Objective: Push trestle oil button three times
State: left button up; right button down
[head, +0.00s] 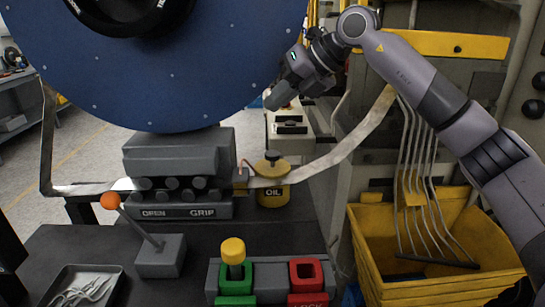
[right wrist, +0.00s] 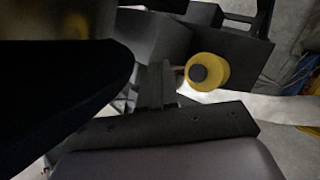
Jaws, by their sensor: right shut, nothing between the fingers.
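The yellow oil pot (head: 273,194), marked OIL, stands beside the grip block (head: 180,160). A dark round button (head: 271,155) sits on its top. In the right wrist view the oil pot (right wrist: 222,76) shows from above, with the dark button (right wrist: 198,73) facing the camera. My right gripper (head: 272,101) is shut and empty, above the oil pot and apart from it. In the right wrist view its fingers (right wrist: 157,86) show to the left of the pot. My left gripper is not in view.
A large blue reel (head: 150,75) hangs close to the left of my right gripper. A metal strip (head: 345,145) runs past the oil pot to the right. An orange-knobbed lever (head: 140,225), a yellow peg (head: 233,250), a tray (head: 112,297) and a yellow crate (head: 375,265) stand nearer.

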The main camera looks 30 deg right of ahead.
jog(key=b, duration=0.5)
send_over(270, 152)
jog(key=s+d, duration=0.1)
notch_tip(270, 152, down, 7)
jog(key=shift+s+d+r, duration=0.1)
jog(key=shift+f+b, duration=0.4)
dwell(1.1)
jog(key=shift+f, duration=0.4)
jog(key=shift+f+b, duration=0.75)
jog(key=shift+f, duration=0.25)
dwell(0.8)
dwell(0.3)
jog(key=shift+r+p, duration=1.3)
jog(key=shift+r, duration=0.1)
